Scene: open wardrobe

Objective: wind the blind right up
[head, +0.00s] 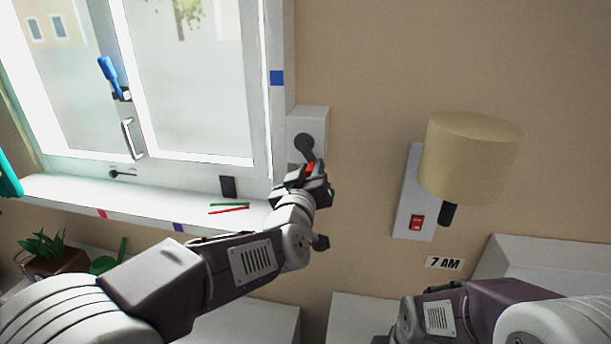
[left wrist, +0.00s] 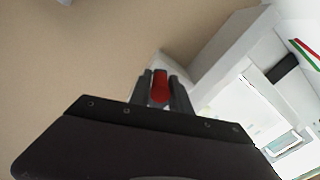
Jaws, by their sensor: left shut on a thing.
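A white winder box (head: 308,122) is on the wall just right of the window frame. Its dark grey crank (head: 306,146) points down and to the right. My left gripper (head: 312,172) is at the crank's lower end, shut on its red knob (left wrist: 160,88), which shows between the two dark fingers in the left wrist view. No blind cloth can be made out; the window panes (head: 185,75) that show are uncovered. My right arm comes in at the lower right, and its gripper is out of view.
The white window sill (head: 150,208) holds a green and a red stick (head: 230,210) and a small black block (head: 228,187). A lamp (head: 468,158) with a red switch (head: 417,222) is on the wall to the right. A potted plant (head: 48,255) stands lower left.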

